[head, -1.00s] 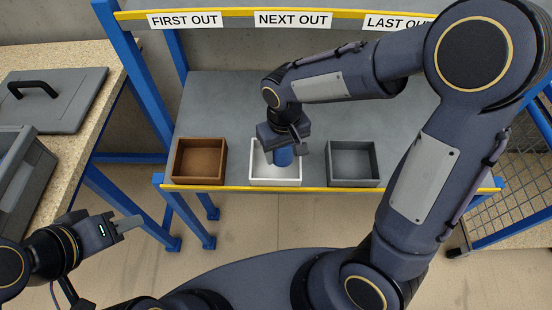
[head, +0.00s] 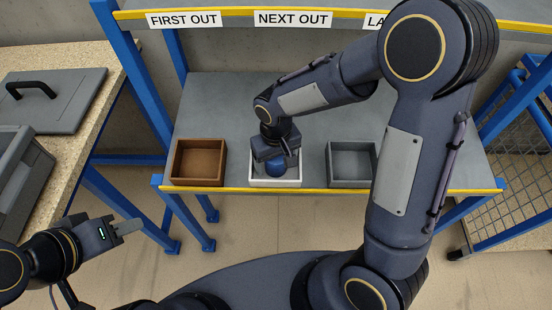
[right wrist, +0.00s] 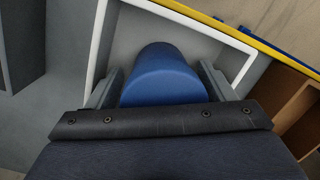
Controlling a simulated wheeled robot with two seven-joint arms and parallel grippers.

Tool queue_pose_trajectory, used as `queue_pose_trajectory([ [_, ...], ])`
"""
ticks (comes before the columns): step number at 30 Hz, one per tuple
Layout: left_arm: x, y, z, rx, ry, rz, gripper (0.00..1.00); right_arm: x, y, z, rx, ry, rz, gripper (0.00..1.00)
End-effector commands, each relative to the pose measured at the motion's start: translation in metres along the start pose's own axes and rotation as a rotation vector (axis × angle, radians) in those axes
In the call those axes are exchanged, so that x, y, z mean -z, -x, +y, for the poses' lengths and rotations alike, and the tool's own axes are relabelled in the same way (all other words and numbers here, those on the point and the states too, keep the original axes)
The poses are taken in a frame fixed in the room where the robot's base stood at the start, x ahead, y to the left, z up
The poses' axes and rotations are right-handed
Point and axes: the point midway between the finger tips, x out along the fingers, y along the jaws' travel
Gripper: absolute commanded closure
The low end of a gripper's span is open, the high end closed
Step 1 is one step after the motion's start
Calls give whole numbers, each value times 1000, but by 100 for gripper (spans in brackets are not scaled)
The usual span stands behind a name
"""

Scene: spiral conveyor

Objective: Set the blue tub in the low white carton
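The blue tub (head: 275,170) is within the walls of the low white carton (head: 290,182) in the head view. It also shows in the right wrist view (right wrist: 163,78), with the carton's white rim (right wrist: 103,42) around it. My right gripper (head: 275,158) points down over the carton, its two fingers (right wrist: 162,88) against opposite sides of the tub. The tub's underside is hidden, so I cannot tell whether it touches the carton floor. My left gripper (head: 127,227) is away at the lower left, with no object visible in it; its finger gap is unclear.
A brown carton (head: 178,164) stands left of the white one and a grey carton (head: 352,183) right, on a grey shelf (head: 225,105) with a yellow front edge. A workbench at left holds a grey bin (head: 22,180) and a handled lid (head: 60,110).

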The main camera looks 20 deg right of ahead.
Motion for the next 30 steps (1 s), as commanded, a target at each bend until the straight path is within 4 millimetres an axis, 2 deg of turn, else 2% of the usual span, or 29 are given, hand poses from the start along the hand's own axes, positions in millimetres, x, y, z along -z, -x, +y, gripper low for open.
queue_pose_trajectory([
  [8,1,2,1,0,0,0,64,1,8,0,0,0,2,24],
  [11,2,4,2,0,0,0,64,1,24,0,1,-1,5,24],
  [21,7,14,6,0,0,0,64,1,95,0,1,0,5,24],
  [25,8,16,7,0,0,0,64,1,112,0,1,0,3,24],
  [30,8,16,7,0,0,0,64,0,120,0,1,1,0,24],
])
